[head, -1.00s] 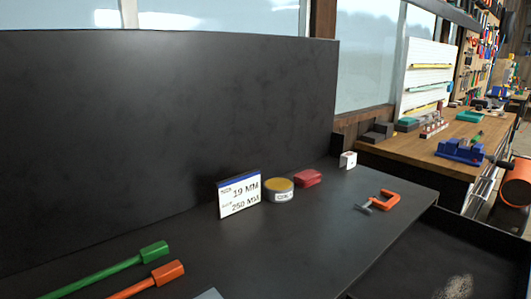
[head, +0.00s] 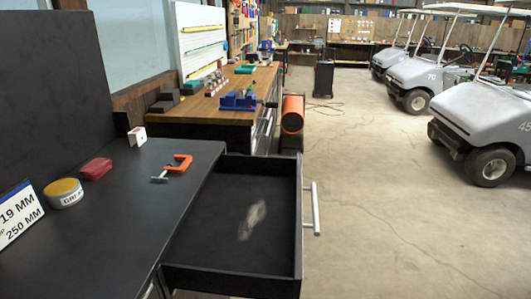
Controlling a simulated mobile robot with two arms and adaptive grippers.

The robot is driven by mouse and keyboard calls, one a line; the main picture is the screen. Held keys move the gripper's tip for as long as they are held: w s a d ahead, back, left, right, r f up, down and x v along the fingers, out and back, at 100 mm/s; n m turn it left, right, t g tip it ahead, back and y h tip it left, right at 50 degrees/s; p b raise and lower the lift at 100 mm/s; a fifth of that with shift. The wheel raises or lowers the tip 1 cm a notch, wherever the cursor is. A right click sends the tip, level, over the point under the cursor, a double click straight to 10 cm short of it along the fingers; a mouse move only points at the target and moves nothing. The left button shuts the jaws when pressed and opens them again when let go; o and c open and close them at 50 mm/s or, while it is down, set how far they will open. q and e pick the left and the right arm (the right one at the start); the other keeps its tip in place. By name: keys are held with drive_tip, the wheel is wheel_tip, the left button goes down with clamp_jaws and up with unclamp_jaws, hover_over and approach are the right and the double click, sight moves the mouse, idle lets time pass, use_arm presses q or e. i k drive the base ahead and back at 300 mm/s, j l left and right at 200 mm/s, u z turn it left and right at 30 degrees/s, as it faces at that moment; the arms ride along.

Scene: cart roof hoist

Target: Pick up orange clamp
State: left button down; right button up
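The orange clamp (head: 179,164) lies on the dark bench top (head: 120,225), near its right edge and close to the back corner. Its grey screw bar points to the lower left. Nothing touches it. Neither of my grippers is in the head view.
An open black drawer (head: 225,275) with a pale smudge inside juts out right of the clamp. A grease tin (head: 64,194), a red block (head: 96,168), a white block (head: 137,136) and a sign (head: 18,218) stand left. Golf carts (head: 490,120) are parked right, beyond open floor.

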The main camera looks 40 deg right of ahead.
sight(187, 159)
drive_tip(key=k+l+z, duration=0.1)
drive_tip(key=l+z, duration=0.25)
drive_tip(key=k+l+z, duration=0.1)
drive_tip(key=l+z, duration=0.55)
drive_tip(key=k+j, duration=0.05)
drive_tip(key=j, duration=0.05)
